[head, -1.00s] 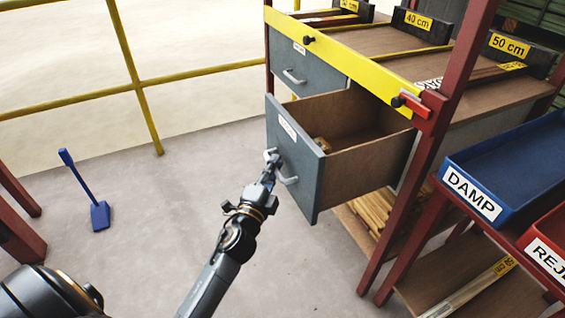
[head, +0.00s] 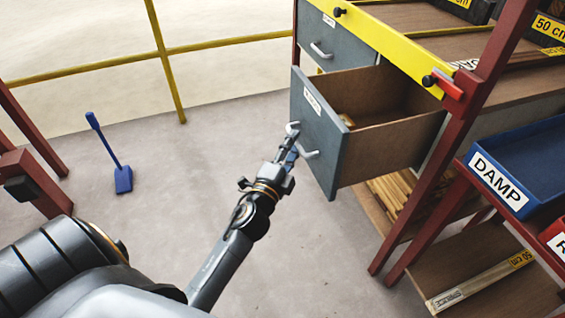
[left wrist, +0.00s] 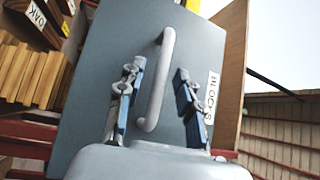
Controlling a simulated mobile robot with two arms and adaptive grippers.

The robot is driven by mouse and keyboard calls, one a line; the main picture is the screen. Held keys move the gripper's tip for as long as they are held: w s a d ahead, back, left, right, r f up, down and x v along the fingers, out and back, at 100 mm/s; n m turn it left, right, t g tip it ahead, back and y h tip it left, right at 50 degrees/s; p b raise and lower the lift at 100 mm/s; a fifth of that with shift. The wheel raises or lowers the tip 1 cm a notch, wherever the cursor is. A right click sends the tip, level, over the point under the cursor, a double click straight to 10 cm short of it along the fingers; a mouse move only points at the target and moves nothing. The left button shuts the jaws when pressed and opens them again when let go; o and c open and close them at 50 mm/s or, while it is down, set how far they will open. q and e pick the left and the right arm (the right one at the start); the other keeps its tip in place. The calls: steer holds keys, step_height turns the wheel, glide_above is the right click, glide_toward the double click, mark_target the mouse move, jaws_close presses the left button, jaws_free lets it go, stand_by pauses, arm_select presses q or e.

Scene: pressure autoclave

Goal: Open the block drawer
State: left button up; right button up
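The block drawer (head: 322,130) is a grey-fronted drawer with wooden sides, standing well out of the bench. A wooden piece (head: 347,120) lies inside it. Its white label reads "BLOCKS" in the left wrist view (left wrist: 211,92). The pale bar handle (head: 308,154) is on its front. My left gripper (head: 287,153) is at the handle. In the left wrist view its two fingers (left wrist: 158,95) are spread apart, one on each side of the handle (left wrist: 158,80), with visible gaps. My right gripper is not in view.
Another grey drawer (head: 335,45) above is shut. A red post (head: 452,140) and a yellow rail (head: 395,48) frame the bench. Blue "DAMP" tray (head: 530,160) is at right.

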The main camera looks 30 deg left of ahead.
arm_select(q)
steer(key=s+d+f, duration=0.1)
steer(key=s, duration=0.9)
steer(key=shift+d+f, duration=0.15)
steer(key=shift+d, duration=0.05)
